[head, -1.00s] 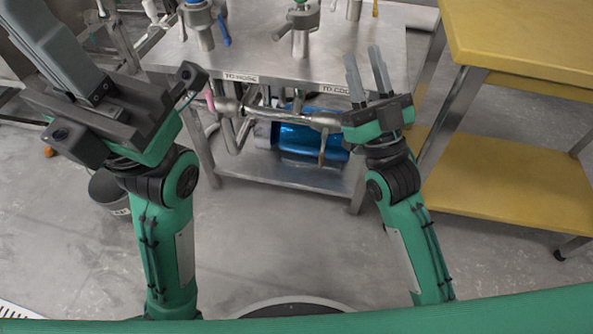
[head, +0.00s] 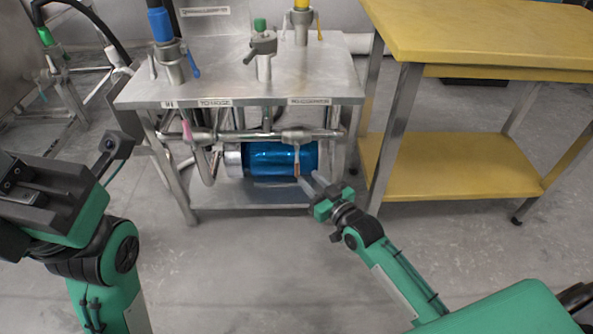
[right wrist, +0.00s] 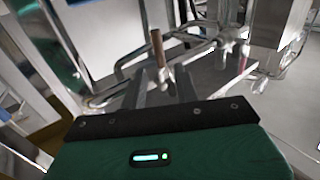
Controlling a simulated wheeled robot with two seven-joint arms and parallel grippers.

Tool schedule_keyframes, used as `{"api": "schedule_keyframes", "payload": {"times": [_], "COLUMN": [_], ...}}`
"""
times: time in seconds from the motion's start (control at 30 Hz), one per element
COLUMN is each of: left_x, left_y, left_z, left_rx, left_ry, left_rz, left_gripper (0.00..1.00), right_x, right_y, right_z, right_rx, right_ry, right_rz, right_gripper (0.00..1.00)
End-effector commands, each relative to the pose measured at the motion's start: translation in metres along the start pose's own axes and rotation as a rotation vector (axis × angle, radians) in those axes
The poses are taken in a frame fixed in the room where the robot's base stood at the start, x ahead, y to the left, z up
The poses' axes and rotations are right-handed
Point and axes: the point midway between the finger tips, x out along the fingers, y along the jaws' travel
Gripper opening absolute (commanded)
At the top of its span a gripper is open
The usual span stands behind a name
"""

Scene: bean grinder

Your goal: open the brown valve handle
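The brown valve handle (head: 297,160) hangs down from the right part of the horizontal pipe under the steel table, in front of a blue cylinder (head: 280,158). In the right wrist view the brown handle (right wrist: 157,48) stands beyond the fingers, roughly in line with the gap between them. My right gripper (head: 313,184) is open, its fingertips just below and right of the handle in the head view. I cannot tell whether they touch it. My left gripper's body (head: 45,200) shows at the left edge, away from the valves; its fingertips are not visible.
A pink valve handle (head: 187,131) is on the left part of the pipe. The steel table (head: 130,92) carries several fittings. A yellow two-level table (head: 470,45) stands at the right. The floor in front is clear.

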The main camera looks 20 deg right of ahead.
Motion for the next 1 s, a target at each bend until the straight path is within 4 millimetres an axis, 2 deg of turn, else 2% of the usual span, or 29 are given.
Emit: {"api": "schedule_keyframes", "payload": {"times": [0.2,0.4,0.6,0.87,1.0], "left_x": [0.004,0.008,0.011,0.012,0.012], "left_y": [-0.003,-0.004,-0.005,-0.005,-0.005], "left_z": [-0.006,-0.009,-0.01,-0.011,-0.011], "left_rx": [0.0,-0.002,-0.004,-0.004,-0.004], "left_ry": [0.041,0.06,0.067,0.068,0.068], "left_rz": [-0.013,-0.02,-0.023,-0.023,-0.023], "left_gripper": [0.0,0.0,0.0,0.0,0.0], "right_x": [0.038,0.061,0.071,0.072,0.072], "right_y": [0.0,0.0,0.0,0.0,0.0], "right_z": [0.002,0.001,-0.001,-0.001,-0.001], "right_rx": [0.0,0.0,0.0,0.0,0.0], "right_ry": [0.004,0.003,0.002,0.002,0.002], "right_rz": [0.0,0.0,-0.001,-0.001,-0.001], "right_gripper": [0.31,0.31,0.31,0.31,0.05]}}
